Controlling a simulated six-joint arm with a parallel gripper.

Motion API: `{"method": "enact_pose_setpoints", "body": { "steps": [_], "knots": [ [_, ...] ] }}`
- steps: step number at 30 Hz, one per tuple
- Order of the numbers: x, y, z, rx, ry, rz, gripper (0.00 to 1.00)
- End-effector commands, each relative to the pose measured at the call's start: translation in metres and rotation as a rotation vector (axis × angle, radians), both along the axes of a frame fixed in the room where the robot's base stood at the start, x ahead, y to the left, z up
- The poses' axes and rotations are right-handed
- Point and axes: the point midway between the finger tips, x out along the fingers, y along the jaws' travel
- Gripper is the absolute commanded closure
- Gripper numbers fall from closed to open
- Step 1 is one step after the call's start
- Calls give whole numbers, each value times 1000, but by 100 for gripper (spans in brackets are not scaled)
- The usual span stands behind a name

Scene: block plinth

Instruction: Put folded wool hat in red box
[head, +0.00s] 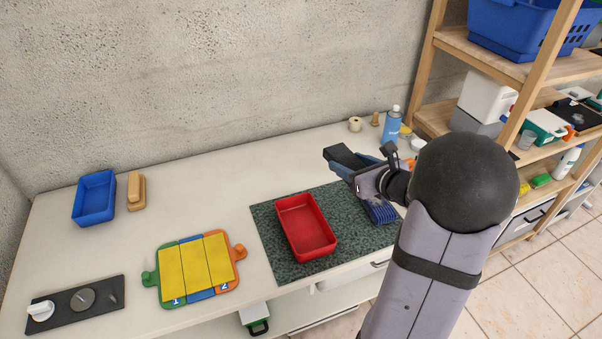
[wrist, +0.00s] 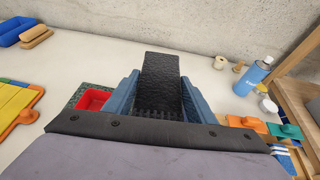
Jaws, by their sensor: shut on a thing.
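The folded wool hat (wrist: 161,82) is a dark, textured bundle with a ribbed lower part. My gripper (wrist: 160,98) is shut on it, with a blue finger along each side, and the hat sticks out past the fingertips. In the head view the hat (head: 343,155) is held above the counter, to the right of and behind the red box. The red box (head: 306,229) is open, looks empty and sits on the dark green speckled mat (head: 268,232). In the wrist view the red box (wrist: 93,99) shows partly at left, behind my gripper's body.
A blue striped thing (head: 381,213) lies on the mat's right side. A blue bottle (head: 391,126) stands at the back right. A blue tray (head: 94,198), wooden brush (head: 136,191) and yellow panel board (head: 199,266) are at left. A wooden shelf (head: 470,48) bounds the right.

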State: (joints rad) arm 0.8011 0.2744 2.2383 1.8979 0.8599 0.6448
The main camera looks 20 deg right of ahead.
Motion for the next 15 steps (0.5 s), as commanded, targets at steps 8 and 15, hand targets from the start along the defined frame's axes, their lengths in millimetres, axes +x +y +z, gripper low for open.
{"method": "enact_pose_setpoints", "body": {
  "steps": [8, 15],
  "knots": [
    [11, 1, -38, -1, 16, 96, 74],
    [17, 8, -86, -2, 15, 209, 74]
  ]
}}
